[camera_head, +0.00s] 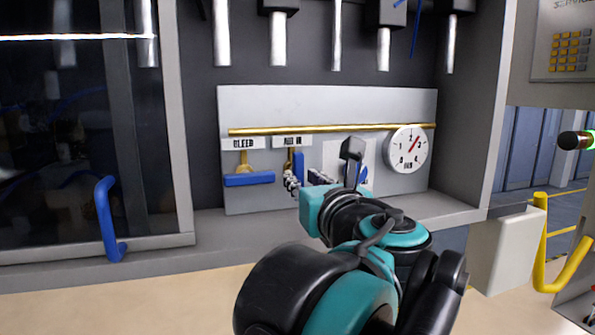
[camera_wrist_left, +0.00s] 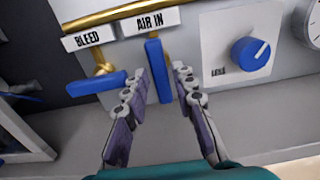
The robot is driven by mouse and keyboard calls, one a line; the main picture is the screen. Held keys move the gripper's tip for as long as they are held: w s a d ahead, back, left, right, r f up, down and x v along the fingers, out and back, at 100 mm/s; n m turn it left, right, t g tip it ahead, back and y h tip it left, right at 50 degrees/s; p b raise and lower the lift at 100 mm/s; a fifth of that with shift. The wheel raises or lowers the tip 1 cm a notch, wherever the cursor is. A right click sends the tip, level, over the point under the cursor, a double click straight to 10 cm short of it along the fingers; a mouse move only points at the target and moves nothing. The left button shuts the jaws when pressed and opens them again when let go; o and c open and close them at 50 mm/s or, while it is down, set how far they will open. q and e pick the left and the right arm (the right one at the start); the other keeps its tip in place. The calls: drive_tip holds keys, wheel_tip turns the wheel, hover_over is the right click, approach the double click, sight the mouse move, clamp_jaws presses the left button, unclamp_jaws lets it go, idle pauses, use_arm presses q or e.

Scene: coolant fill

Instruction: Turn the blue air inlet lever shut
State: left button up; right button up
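The blue air inlet lever (camera_head: 298,168) stands upright under the "AIR IN" label on the pale panel. In the left wrist view the lever (camera_wrist_left: 158,72) hangs down from its brass fitting. My left gripper (camera_head: 305,181) is at the panel, just in front of the lever. In the left wrist view my left gripper (camera_wrist_left: 161,74) is open, with one finger on each side of the lever. Gaps show between fingers and lever; contact cannot be told. My right gripper is not in view.
The blue bleed lever (camera_head: 249,179) lies horizontal, left of the air lever. A blue knob (camera_wrist_left: 250,53) is to the right, mostly behind my arm in the head view. A round gauge (camera_head: 408,149) is further right. A brass pipe (camera_head: 330,129) runs above; a grey ledge (camera_head: 240,229) runs below.

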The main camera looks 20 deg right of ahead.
sight(301, 176)
use_arm(q)
drive_tip(key=w, duration=0.4)
drive_tip(key=shift+a+f, duration=0.1)
drive_tip(key=shift+f, duration=0.05)
drive_tip(key=shift+s, duration=0.25)
clamp_jaws()
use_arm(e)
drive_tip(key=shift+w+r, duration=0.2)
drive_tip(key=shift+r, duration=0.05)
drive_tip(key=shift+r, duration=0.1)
use_arm(q)
drive_tip(key=n+p, duration=0.1)
drive_tip(key=n, duration=0.3)
drive_tip(key=shift+p, duration=0.35)
drive_tip(key=n+p, duration=0.1)
drive_tip(key=n, duration=0.3)
drive_tip(key=shift+r, duration=0.2)
drive_tip(key=n+p, duration=0.1)
drive_tip(key=n, duration=0.8)
drive_tip(key=shift+w+n+p, duration=0.1)
drive_tip(key=shift+n+p, duration=0.25)
drive_tip(key=shift+n, duration=0.05)
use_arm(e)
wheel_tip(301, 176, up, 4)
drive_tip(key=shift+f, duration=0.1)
